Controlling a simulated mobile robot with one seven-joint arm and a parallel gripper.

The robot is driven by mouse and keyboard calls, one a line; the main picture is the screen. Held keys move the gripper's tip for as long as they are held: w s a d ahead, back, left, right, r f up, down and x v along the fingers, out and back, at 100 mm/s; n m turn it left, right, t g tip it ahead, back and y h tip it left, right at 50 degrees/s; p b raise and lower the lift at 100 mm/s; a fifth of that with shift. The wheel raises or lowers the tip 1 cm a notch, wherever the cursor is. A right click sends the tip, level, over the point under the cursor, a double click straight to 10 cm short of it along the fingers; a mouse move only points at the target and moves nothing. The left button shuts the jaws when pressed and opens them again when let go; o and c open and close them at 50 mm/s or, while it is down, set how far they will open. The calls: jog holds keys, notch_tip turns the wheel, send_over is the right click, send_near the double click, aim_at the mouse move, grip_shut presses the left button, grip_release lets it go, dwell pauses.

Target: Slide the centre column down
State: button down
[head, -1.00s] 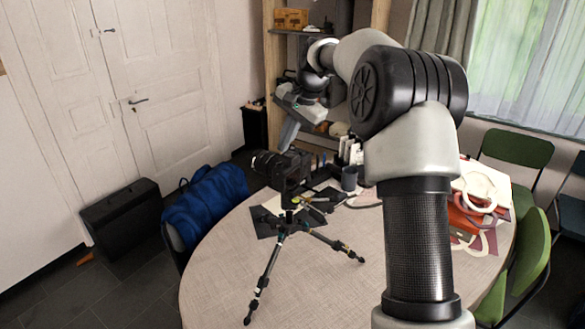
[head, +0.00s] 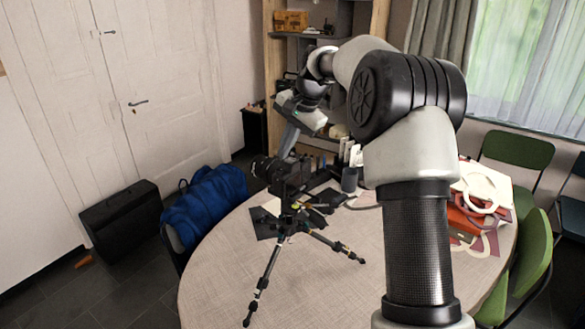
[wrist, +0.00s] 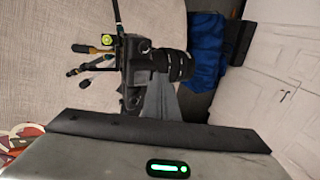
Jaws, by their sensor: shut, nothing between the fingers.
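A black camera (head: 290,176) sits on top of a small black tripod (head: 264,275) on the round table, its lens pointing left. The centre column under the camera is mostly hidden in the head view by the camera and tripod head. My gripper (head: 284,153) is shut and points down at the top of the camera, with nothing between its fingers. In the wrist view the grey fingers (wrist: 160,95) lie against or just over the camera body (wrist: 138,65); I cannot tell whether they touch. A yellow-marked knob (wrist: 107,40) shows beside the camera.
The round table (head: 330,290) is clear at the front. A dark cup (head: 349,180) stands behind and right of the camera. Red and white items (head: 470,210) lie at the right. A blue bag (head: 205,205) is left of the table, and green chairs (head: 515,155) stand right.

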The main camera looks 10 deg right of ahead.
aim_at(285, 160)
jog(key=shift+f+b, duration=1.05)
jog(key=shift+f, duration=0.9)
jog(key=shift+r, duration=0.1)
jog(key=shift+r+p, duration=2.95)
jog(key=shift+r, duration=0.05)
